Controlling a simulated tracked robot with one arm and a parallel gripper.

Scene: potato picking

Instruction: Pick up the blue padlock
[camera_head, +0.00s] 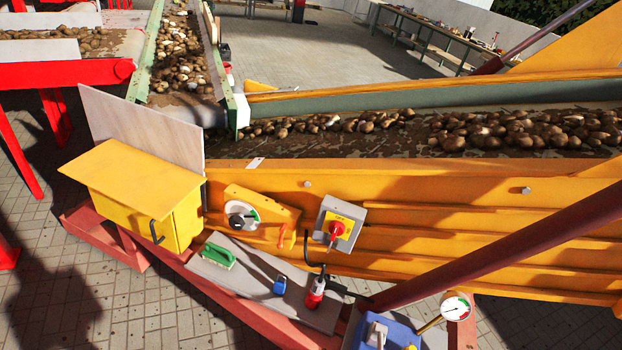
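The blue padlock (280,286) is small and sits on a grey shelf (254,300) fixed to the side of the orange conveyor. It appears to stand upright, with a grey shackle on top. My gripper is not in view.
Above the shelf are a grey switch box (340,222) with a red knob and a round dial (241,215). A yellow cabinet (150,205) stands at left. A dark red bar (500,245) slants across the right, near a gauge (456,306) and a blue box (397,335).

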